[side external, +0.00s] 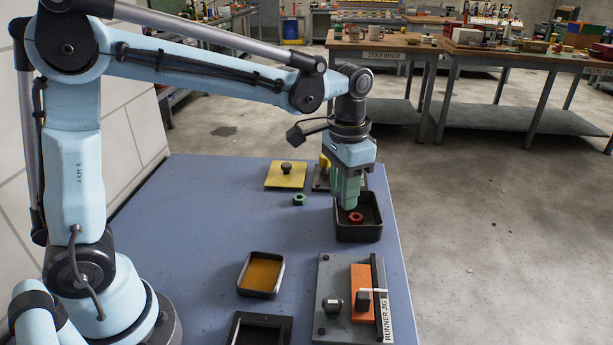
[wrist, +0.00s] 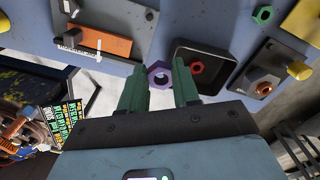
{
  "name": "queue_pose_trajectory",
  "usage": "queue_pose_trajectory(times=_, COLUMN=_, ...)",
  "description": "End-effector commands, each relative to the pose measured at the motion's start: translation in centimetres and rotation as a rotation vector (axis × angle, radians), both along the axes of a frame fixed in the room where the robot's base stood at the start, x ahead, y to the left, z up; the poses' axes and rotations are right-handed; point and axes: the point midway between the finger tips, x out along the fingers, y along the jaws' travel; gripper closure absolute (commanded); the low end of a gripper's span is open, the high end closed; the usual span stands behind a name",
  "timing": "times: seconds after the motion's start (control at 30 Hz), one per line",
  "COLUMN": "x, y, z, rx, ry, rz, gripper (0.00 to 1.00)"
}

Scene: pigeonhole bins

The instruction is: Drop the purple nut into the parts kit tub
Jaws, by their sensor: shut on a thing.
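My gripper (side external: 346,198) has green fingers pointing down, above the far left part of a black tub (side external: 358,234). In the wrist view, the fingers (wrist: 159,64) are shut on the purple nut (wrist: 151,76), a hexagonal ring held between the tips. The nut is hidden behind the fingers in the side view. The tub (wrist: 215,57) appears just right of the nut in the wrist view. A red nut (side external: 355,217) lies inside the tub, and it also shows in the wrist view (wrist: 197,67). No label on the tub can be read.
A green nut (side external: 299,199) lies on the blue table beside a yellow plate with a knob (side external: 285,178). A grey plate labelled RUNNER JIG (side external: 334,280), with an orange block (side external: 362,309), stands in front of the tub. An amber-bottomed tray (side external: 260,273) sits left of it.

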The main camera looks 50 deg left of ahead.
Motion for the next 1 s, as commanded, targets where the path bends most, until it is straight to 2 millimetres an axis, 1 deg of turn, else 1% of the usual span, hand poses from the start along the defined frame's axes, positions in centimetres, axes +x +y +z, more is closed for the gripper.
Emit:
queue_pose_trajectory(times=0.03, x=1.6, y=0.6, z=0.0, rx=0.0, ry=0.0, rz=-0.053, gripper=0.99)
queue_pose_trajectory(times=0.2, x=5.5, y=2.6, z=-0.4, rx=0.0, ry=0.0, rz=-0.244, gripper=0.99)
queue_pose_trajectory(times=0.3, x=7.2, y=3.5, z=-0.7, rx=0.0, ry=0.0, rz=-0.332, gripper=0.99)
queue_pose_trajectory(times=0.4, x=8.2, y=4.2, z=-0.9, rx=0.0, ry=0.0, rz=-0.394, gripper=0.99)
queue_pose_trajectory(times=0.5, x=8.8, y=4.6, z=-1.1, rx=0.0, ry=0.0, rz=-0.431, gripper=0.99)
queue_pose_trajectory(times=0.67, x=9.0, y=4.8, z=-1.7, rx=0.0, ry=0.0, rz=-0.449, gripper=0.99)
queue_pose_trajectory(times=0.77, x=9.0, y=4.8, z=-2.5, rx=0.0, ry=0.0, rz=-0.448, gripper=0.99)
queue_pose_trajectory(times=1.0, x=9.0, y=4.8, z=-5.0, rx=0.0, ry=0.0, rz=-0.447, gripper=0.99)
